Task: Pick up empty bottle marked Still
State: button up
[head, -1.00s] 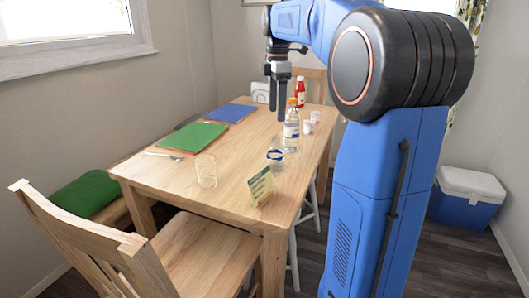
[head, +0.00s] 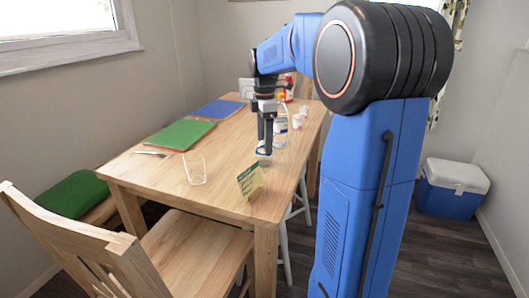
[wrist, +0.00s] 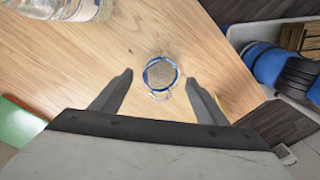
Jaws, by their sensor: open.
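A tall clear bottle (head: 281,126) with a blue-and-white label stands upright on the table, partly behind my gripper (head: 267,149). Its lower part also shows at the top left of the wrist view (wrist: 62,6). No word on its label can be read. A small clear, round vessel with a blue band (head: 261,148) stands in front of it, partly hidden by the fingers. In the wrist view this vessel (wrist: 160,73) is seen from above, between the tips of my open gripper (wrist: 159,78). The fingers show no contact with it, and their jaws are empty.
A small green-yellow card (head: 249,179) and a clear tumbler (head: 195,170) stand near the table's front. Green (head: 181,134) and blue (head: 219,108) mats lie left. A red bottle (head: 288,84) and small pale cups (head: 298,121) stand farther back. A chair (head: 190,250) is at the front.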

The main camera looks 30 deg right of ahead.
jog(key=shift+f, duration=2.15)
jog(key=shift+a, duration=0.1)
jog(key=c, duration=1.1)
